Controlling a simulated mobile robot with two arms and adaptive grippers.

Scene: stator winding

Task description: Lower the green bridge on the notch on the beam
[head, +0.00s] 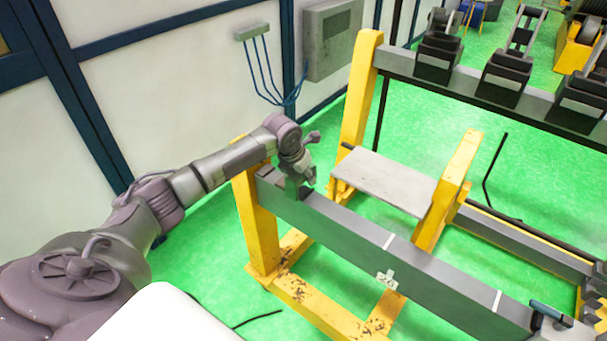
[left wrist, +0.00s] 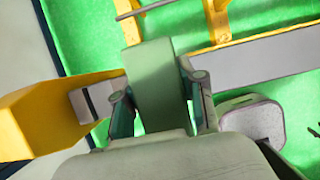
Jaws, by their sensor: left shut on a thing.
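The green bridge (left wrist: 150,80) is a flat green block between the two fingers of my left gripper (left wrist: 160,100), which is shut on it. In the head view the gripper (head: 300,178) is over the far left end of the long grey beam (head: 345,225). The bridge (head: 292,188) shows there as a small dark green piece, partly hidden by the gripper. In the wrist view the beam (left wrist: 265,62) passes behind the bridge. A dark slot shows on the beam's left end near the yellow post. I cannot tell whether the bridge touches the beam. My right gripper is not in view.
A yellow post (head: 256,222) supports the beam's left end. A grey plate (head: 385,182) lies behind the beam, beside another yellow post (head: 450,185). A rear rail carries several black clamps (head: 508,78). A wall box (head: 331,40) with blue cables is at the back.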

